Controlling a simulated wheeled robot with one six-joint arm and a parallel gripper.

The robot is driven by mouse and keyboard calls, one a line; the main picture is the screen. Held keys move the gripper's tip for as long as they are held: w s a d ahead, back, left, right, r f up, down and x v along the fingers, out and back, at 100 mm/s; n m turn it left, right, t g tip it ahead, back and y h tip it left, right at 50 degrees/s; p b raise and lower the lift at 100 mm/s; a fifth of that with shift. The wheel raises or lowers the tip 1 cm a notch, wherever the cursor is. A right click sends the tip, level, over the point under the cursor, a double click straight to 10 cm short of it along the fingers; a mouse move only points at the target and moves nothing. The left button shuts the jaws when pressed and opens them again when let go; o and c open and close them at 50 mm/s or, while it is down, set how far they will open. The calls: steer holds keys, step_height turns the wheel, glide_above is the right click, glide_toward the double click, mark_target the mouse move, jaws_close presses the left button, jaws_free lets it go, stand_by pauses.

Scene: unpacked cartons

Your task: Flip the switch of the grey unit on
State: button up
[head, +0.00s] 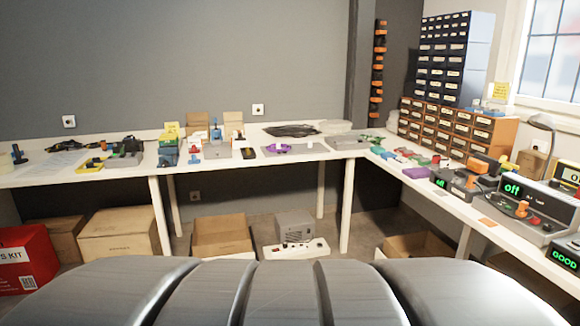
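A grey unit (541,232) stands on the right-hand bench, near the right edge of the head view. Its dark display (512,188) reads "off" in green. An orange-topped lever (522,208) and a red part sit on its front panel; the lever's exact position is too small to tell. My gripper is not in view. Another grey box (295,227) stands on the floor under the back bench, on or just behind a white panel with small dark and red parts.
The white bench (345,155) runs along the back wall and the right side, with tools and small parts on it. A smaller dark unit (455,187) and a "GOOD" display (565,258) flank the grey unit. Cardboard boxes (120,233) and a red kit box (25,258) stand on the floor.

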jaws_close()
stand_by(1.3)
